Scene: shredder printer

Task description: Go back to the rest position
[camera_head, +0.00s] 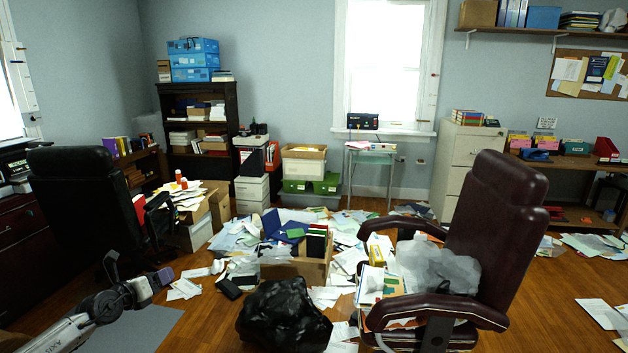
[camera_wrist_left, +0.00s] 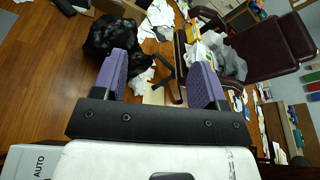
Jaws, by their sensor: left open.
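My left arm comes in from the lower left in the head view, with the left gripper (camera_head: 164,277) held in the air over the wooden floor. In the left wrist view the two purple fingers of the left gripper (camera_wrist_left: 161,72) stand wide apart with nothing between them. Beyond them lie a black plastic bag (camera_wrist_left: 112,34) and a dark red chair. My right gripper does not show in either view.
A black bag (camera_head: 284,316) and a cardboard box (camera_head: 300,268) stand among scattered papers. A dark red armchair (camera_head: 490,230) is at the right and a black chair (camera_head: 90,200) at the left. Bare floor (camera_head: 545,310) shows at the lower right.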

